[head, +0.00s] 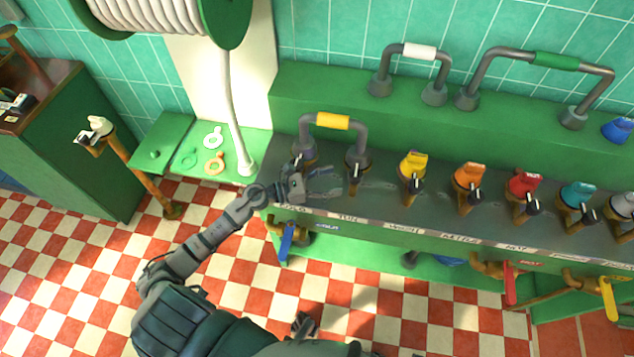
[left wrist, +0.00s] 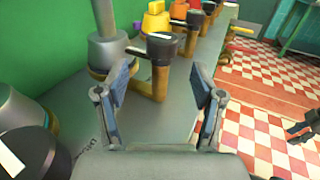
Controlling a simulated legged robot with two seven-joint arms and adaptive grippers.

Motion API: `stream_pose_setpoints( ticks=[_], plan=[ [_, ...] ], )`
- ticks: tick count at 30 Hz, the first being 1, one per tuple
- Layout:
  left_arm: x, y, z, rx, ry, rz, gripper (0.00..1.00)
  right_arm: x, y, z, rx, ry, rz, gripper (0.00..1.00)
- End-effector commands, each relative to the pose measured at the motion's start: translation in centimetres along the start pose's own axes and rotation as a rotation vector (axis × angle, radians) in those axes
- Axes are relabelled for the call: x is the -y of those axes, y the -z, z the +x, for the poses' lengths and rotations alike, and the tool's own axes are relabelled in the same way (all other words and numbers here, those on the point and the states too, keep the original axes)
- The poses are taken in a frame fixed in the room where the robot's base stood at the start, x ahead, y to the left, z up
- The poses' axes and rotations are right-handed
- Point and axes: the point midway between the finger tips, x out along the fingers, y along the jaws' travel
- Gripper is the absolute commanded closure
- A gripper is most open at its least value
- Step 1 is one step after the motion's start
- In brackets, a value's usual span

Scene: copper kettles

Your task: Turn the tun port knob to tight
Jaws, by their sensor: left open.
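The tun port knob (head: 356,180) is a dark knob on a brass port, at the foot of the yellow-sleeved pipe and above the "TUN" label (head: 347,217). In the left wrist view the black knob (left wrist: 161,50) shows a white mark on top and stands on a brass elbow. My left gripper (head: 326,184) is open and empty, just left of the knob. In the left wrist view its fingers (left wrist: 160,82) are spread with the knob between and beyond them, apart from both. A dark piece that looks like my right gripper (head: 304,325) shows at the bottom; its jaws are unclear.
The yellow-sleeved pipe (head: 333,122) arches close behind. Ports with yellow (head: 413,162), orange (head: 468,175) and red (head: 523,182) tops stand to the right along the grey bench. Colored lever valves, including a blue one (head: 286,240), hang at the front. A hose (head: 233,110) hangs left.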

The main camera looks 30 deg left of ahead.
Motion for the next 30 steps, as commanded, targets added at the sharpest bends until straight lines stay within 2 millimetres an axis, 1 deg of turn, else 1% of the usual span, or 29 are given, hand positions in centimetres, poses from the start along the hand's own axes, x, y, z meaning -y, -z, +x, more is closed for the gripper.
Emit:
stream_pose_setpoints(
  ticks=[1, 3, 6, 9, 13, 30],
  plan=[
    [0.0, 0.1, -1.1, -0.002, -0.002, -0.003, 0.32, 0.0, 0.0, 0.0, 0.0, 0.0, 0.0, 0.6],
    [0.0, 0.2, -2.4, -0.003, -0.001, -0.002, 0.32, 0.0, 0.0, 0.0, 0.0, 0.0, 0.0, 0.6],
    [-0.1, 0.1, -3.8, -0.001, -0.001, -0.001, 0.32, 0.0, 0.0, 0.0, 0.0, 0.0, 0.0, 0.6],
    [-0.1, 0.1, -4.6, 0.0, -0.001, -0.001, 0.32, 0.0, 0.0, 0.0, 0.001, 0.001, 0.0, 0.6],
    [-0.1, 0.1, -4.9, -0.001, 0.0, 0.0, 0.32, 0.0, 0.0, 0.0, 0.001, 0.001, 0.001, 0.6],
    [-0.1, 0.1, -4.9, 0.0, -0.001, -0.001, 0.32, 0.0, 0.0, 0.0, 0.001, 0.001, 0.0, 0.6]
  ],
)
